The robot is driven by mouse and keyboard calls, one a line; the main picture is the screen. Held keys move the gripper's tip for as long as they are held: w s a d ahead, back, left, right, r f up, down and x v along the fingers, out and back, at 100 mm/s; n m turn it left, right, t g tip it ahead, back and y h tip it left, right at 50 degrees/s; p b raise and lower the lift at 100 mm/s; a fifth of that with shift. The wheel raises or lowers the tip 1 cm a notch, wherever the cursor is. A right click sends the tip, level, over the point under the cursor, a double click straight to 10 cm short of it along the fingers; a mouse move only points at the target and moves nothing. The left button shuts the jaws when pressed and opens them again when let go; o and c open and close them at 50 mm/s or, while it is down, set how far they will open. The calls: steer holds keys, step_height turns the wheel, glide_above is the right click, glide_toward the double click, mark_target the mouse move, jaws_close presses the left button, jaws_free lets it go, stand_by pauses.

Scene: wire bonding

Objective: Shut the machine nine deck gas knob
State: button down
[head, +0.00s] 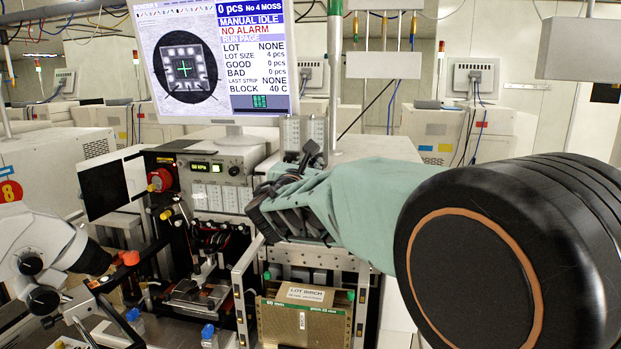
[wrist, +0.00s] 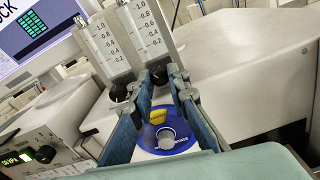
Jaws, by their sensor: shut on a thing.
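Two clear flow gauges with printed scales stand side by side in the wrist view, each with a round black knob at its foot. The left black knob (wrist: 118,92) is free. My gripper (wrist: 163,76) is shut on the right black gas knob (wrist: 158,74), with a finger on either side of it. Which way the knob is turned I cannot tell. In the head view my gripper (head: 312,155) is at the foot of the gauges (head: 290,131), and the knobs are hidden there. No label reading machine nine is legible.
A blue disc (wrist: 183,134) with a yellow mark and grey centre shows between my fingers. A control box (head: 217,168) with a green display stands left of my gripper. The monitor (head: 215,60) rises behind, and a labelled box (head: 303,318) sits below.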

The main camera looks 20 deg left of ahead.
stand_by(0.4)
steer(key=c, duration=2.1)
jaws_free()
steer(key=shift+s, duration=0.15)
steer(key=s, duration=1.1)
steer(key=shift+s+d, duration=0.35)
steer(key=shift+s, duration=0.05)
steer(key=shift+o, duration=0.4)
